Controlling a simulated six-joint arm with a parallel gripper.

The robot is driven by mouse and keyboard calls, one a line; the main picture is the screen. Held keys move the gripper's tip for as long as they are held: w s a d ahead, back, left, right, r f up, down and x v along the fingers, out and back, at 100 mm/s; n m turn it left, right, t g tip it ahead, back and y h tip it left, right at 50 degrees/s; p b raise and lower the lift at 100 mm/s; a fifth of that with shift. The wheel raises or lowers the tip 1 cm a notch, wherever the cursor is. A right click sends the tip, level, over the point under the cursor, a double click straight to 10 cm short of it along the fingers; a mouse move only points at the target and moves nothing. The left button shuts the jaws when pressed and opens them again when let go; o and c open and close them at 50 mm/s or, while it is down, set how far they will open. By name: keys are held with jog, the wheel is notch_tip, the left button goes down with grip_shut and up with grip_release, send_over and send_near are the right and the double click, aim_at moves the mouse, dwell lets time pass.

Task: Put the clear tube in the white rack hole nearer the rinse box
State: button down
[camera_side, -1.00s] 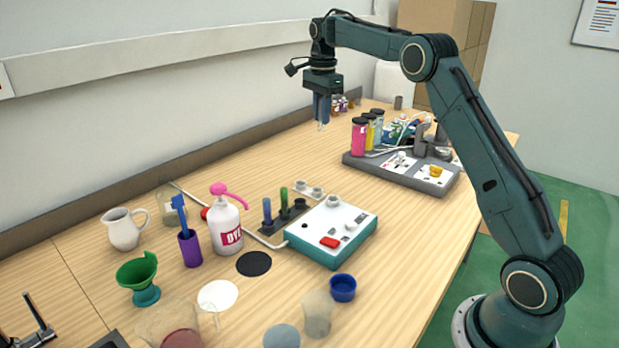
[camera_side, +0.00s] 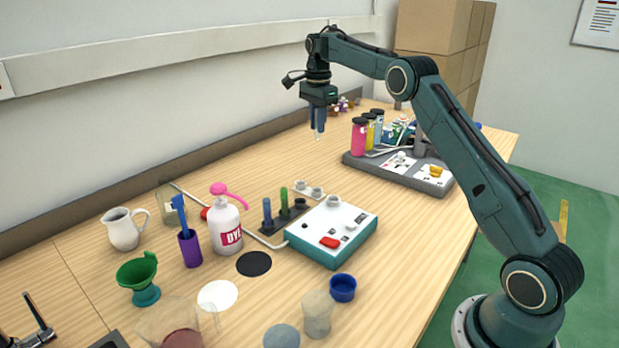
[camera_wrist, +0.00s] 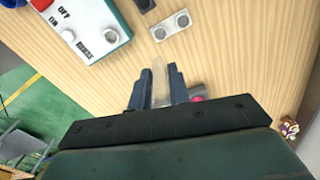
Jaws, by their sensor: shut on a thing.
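My gripper (camera_side: 317,132) is shut on the clear tube (camera_wrist: 159,80), which sits upright between the blue fingers in the side view, high above the table. The gripper also shows in the wrist view (camera_wrist: 157,90). The small white rack (camera_side: 309,190) has two round holes and stands behind the rinse box, empty; it also shows in the wrist view (camera_wrist: 170,25). The rinse box (camera_side: 345,237) is teal with a white top, a red button and a knob; part of it shows in the wrist view (camera_wrist: 92,38). The tube is apart from the rack.
A dark rack (camera_side: 275,225) with a blue and a green tube adjoins the white rack. A grey station (camera_side: 391,178) with coloured bottles stands beyond. A dye bottle (camera_side: 226,228), a purple cup (camera_side: 189,250) and a blue cup (camera_side: 342,289) stand nearer. Table between rack and station is clear.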

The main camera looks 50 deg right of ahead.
aim_at(317, 139)
notch_tip(317, 139, down, 18)
jog(key=shift+f, duration=0.1)
dwell(0.9)
jog(key=shift+f, duration=0.1)
jog(key=c, duration=1.3)
grip_release()
notch_tip(317, 139, up, 12)
jog(key=shift+r, duration=0.1)
